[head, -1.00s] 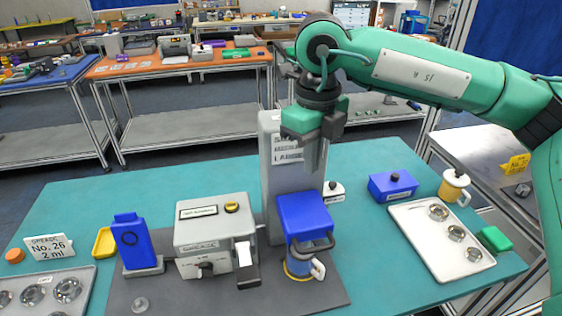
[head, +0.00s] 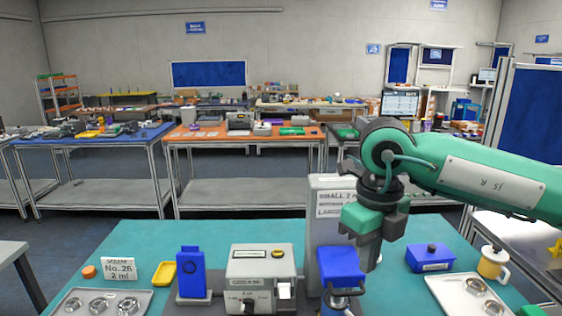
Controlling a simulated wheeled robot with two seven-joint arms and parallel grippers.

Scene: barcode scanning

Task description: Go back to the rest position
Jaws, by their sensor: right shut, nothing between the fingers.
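My right gripper (head: 368,262) hangs from the green arm that comes in from the right. Its fingers point down and are shut, with nothing between them. It is in front of the grey upright column (head: 324,212) and just right of the blue block (head: 340,266) on the machine at the column's foot. The fingertips overlap the block's right edge in the picture; I cannot tell whether they touch it. My left gripper is not in view.
On the teal table (head: 225,232) stand a grey machine (head: 262,264), a blue upright device (head: 191,270), a grease sign (head: 118,269), a blue box (head: 430,257), a yellow mug (head: 492,263) and metal trays (head: 72,306). The teal surface behind the blue device is clear.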

